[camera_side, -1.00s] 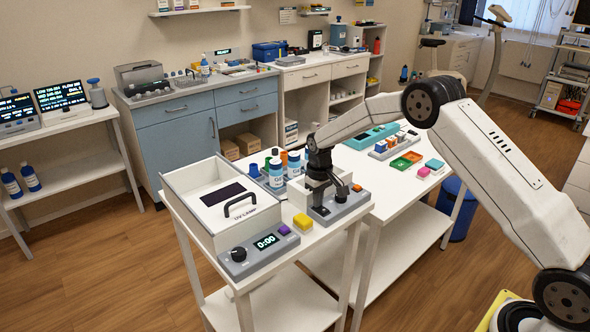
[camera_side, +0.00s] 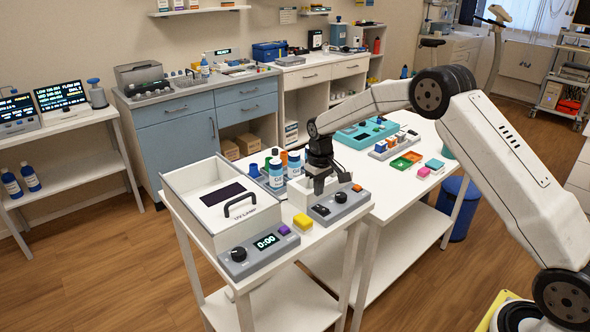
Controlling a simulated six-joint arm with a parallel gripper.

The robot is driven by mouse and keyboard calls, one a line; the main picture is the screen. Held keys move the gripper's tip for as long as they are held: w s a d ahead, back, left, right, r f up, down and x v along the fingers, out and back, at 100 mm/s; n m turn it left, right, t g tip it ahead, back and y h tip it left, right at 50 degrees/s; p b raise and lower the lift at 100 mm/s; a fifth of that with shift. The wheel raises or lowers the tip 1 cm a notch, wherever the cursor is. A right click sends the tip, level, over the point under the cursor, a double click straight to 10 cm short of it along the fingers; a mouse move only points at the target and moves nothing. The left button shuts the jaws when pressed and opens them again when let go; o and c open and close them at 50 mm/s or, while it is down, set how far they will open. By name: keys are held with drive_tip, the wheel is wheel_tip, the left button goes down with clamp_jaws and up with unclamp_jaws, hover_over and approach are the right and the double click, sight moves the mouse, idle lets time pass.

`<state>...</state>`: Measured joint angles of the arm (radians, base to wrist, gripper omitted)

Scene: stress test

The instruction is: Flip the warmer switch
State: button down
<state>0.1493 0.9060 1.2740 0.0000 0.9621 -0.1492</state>
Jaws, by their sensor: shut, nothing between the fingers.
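The warmer looks to be the white box (camera_side: 301,196) with a grey sloped front panel (camera_side: 345,207), at the right end of the near table. The panel carries a dark part (camera_side: 320,210) at its left, a black knob (camera_side: 341,197) in the middle and a small orange piece (camera_side: 357,188) at its right. I cannot tell for sure which is the switch, or its position. My gripper (camera_side: 319,191) points down over the box, just behind the panel's left part. It is shut and empty. It hides part of the box; contact cannot be told.
A UV lamp box (camera_side: 190,205) with a black handle stands left of the warmer, with a timer panel (camera_side: 262,256) in front.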

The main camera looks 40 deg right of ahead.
sight(319, 208)
drive_tip(key=shift+r, duration=1.5)
drive_tip(key=shift+s, duration=0.1)
drive_tip(key=shift+s+a+r, duration=0.25)
drive_tip(key=shift+s+a, duration=0.05)
drive_tip(key=shift+s, duration=0.1)
drive_tip(key=s+a+t, duration=0.1)
drive_tip(key=s+a, duration=0.3)
drive_tip(key=s, duration=0.9)
drive_tip(key=s+a+r+t, duration=0.1)
drive_tip(key=s+a, duration=0.2)
drive_tip(key=s, duration=1)
drive_tip(key=shift+s+a+r+t, duration=0.25)
drive_tip(key=shift+s+a+t, duration=0.05)
drive_tip(key=shift+s+a, duration=0.1)
